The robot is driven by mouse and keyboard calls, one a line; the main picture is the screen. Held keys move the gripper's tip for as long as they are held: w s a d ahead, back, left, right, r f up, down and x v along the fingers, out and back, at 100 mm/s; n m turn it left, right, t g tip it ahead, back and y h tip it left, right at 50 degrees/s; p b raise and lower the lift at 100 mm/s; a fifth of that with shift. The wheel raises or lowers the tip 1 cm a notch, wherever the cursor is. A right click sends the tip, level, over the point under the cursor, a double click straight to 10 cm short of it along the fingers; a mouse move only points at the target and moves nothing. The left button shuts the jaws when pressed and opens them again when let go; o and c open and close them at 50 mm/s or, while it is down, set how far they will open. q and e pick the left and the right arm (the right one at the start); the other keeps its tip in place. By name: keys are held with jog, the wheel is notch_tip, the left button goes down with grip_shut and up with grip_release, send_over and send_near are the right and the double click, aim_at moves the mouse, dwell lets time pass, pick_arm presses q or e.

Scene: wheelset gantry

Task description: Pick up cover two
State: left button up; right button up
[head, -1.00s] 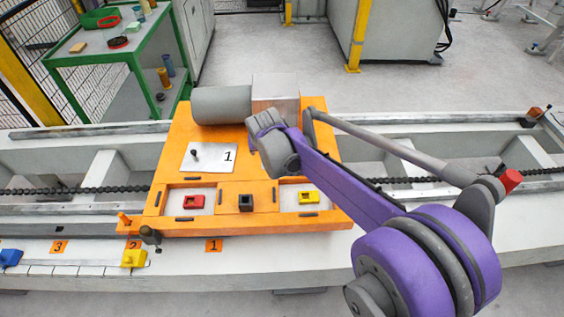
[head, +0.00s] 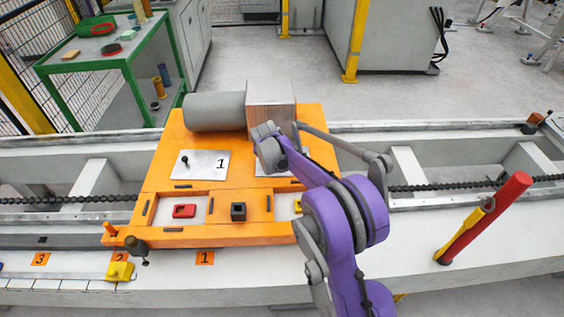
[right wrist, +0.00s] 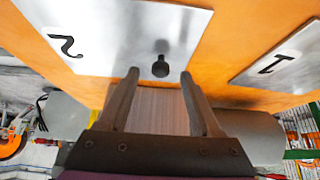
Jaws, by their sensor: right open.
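Cover two is a pale metal plate marked 2 with a dark knob (right wrist: 160,66); the plate (right wrist: 110,25) fills the upper part of the right wrist view. In the head view my right arm hides most of cover two (head: 268,168). My right gripper (right wrist: 158,75) is open and empty, its two fingers on either side of the knob in that view. Whether the fingertips are level with the knob I cannot tell. In the head view the fingertips are hidden behind the wrist. My left gripper is not in view.
Cover one (head: 201,164), marked 1 with its own knob, lies left on the orange board (head: 160,190). A grey cylinder (head: 214,112) and a block (head: 271,104) stand behind. Red (head: 184,211) and dark (head: 238,211) pieces sit in front. A red-and-yellow post (head: 487,217) stands right.

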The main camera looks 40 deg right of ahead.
jog(key=x, duration=0.2)
jog(key=shift+w+f, duration=0.2)
jog(key=shift+f, duration=0.15)
grip_shut()
